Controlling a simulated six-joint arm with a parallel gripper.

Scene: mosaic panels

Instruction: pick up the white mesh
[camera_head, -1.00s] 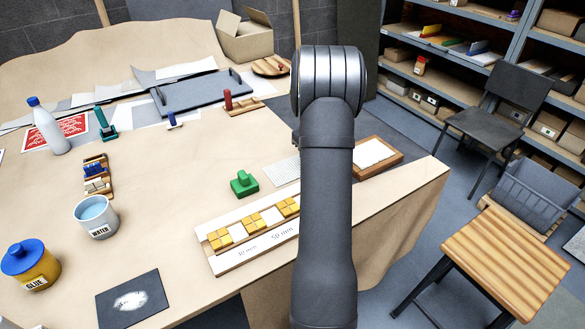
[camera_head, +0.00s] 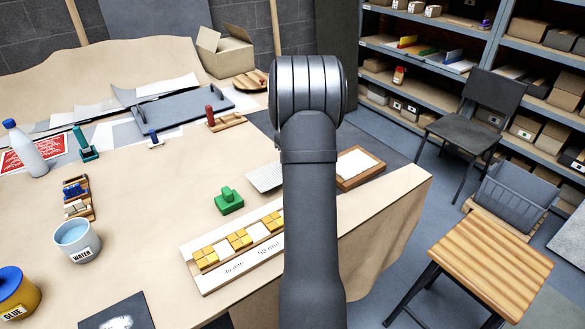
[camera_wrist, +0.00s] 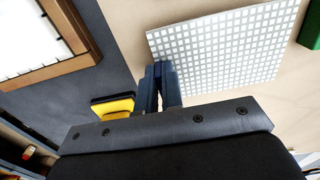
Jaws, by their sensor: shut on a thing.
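The white mesh (camera_wrist: 232,45) is a pale sheet with a grid of small square holes. It lies at the upper right in the wrist view. In the head view a part of the mesh (camera_head: 262,177) shows just left of my arm, beside the green block. My gripper (camera_wrist: 162,72) has its dark fingers close together at the mesh's near left edge and is shut on it. The mesh appears at or very near the table surface; any gap is hard to tell. My arm hides the gripper in the head view.
A wood-framed tray (camera_head: 377,164) with a white inside lies right of my arm. A green block (camera_head: 229,202) stands left of the mesh. A yellow-topped thing (camera_wrist: 113,107) is left of my fingers. A strip with yellow tiles (camera_head: 205,279) lies nearer the front table edge.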

